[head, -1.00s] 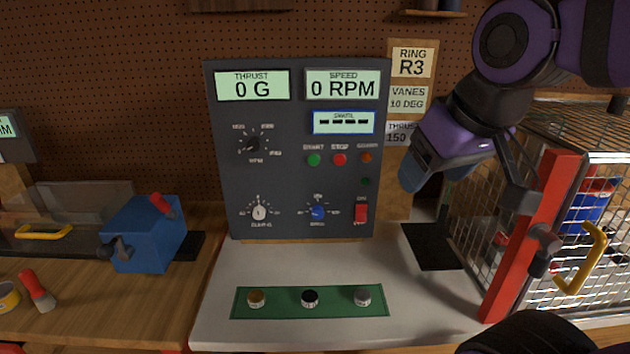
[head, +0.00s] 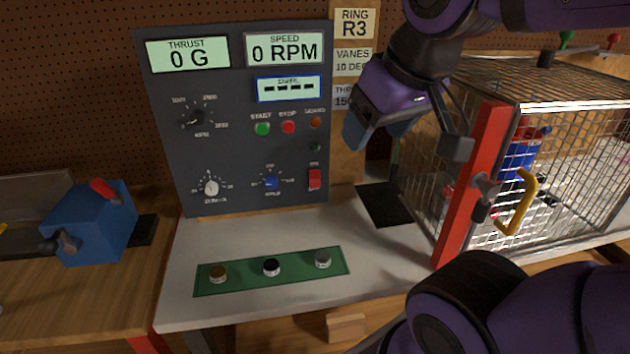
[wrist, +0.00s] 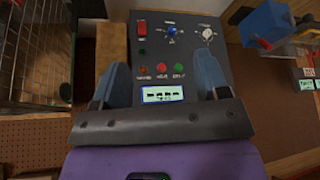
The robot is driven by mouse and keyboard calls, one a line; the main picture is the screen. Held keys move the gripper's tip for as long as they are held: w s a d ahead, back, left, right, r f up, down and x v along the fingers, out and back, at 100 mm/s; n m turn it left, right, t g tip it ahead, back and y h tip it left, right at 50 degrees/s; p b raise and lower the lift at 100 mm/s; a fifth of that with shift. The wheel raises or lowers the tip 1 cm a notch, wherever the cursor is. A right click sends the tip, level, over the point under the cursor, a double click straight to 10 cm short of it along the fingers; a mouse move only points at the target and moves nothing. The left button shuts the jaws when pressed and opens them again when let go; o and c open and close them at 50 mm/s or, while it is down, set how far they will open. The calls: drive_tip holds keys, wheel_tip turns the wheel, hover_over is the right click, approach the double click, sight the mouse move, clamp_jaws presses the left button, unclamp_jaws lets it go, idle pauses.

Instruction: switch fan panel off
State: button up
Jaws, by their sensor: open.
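The dark grey fan panel (head: 222,148) stands upright on the white bench against the pegboard. Its displays read 0 G and 0 RPM. A red rocker switch (head: 315,179) sits at its lower right; it also shows at the upper left of the panel in the wrist view (wrist: 141,28). The green START (head: 263,128) and red STOP (head: 288,127) buttons sit above the blue knob (head: 271,183). My gripper (wrist: 160,85) has its two blue fingers spread with nothing between them, in front of the panel. In the head view it hangs right of the panel, apart from the switch.
A wire cage (head: 560,180) with a red post (head: 470,190) and yellow handle stands close on the right. A green strip (head: 250,282) with several small weights lies on the bench in front. A blue box (head: 92,225) stands left.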

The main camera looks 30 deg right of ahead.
clamp_jaws()
idle(1.5)
